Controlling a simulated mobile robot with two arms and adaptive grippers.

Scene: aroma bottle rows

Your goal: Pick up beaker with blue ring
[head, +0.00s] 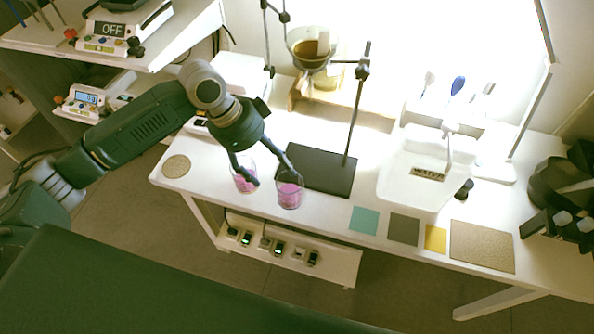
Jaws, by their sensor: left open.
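Two clear glass beakers with pink contents stand near the front edge of the white table, the left beaker (240,184) and the right beaker (289,195). I cannot make out a blue ring on either one. My left gripper (273,180) is open and points down at them. Its left finger overlaps the left beaker in the picture and its right finger overlaps the upper part of the right beaker. I cannot tell whether the fingers touch the glass. The space between the fingers looks empty. My right gripper is not in view.
A dark stand base (316,172) with an upright rod is close behind the right beaker. A white sink (406,180) stands farther right. Flat coloured squares, including a teal one (364,220), lie along the front edge. A round tan mat (176,166) lies at left.

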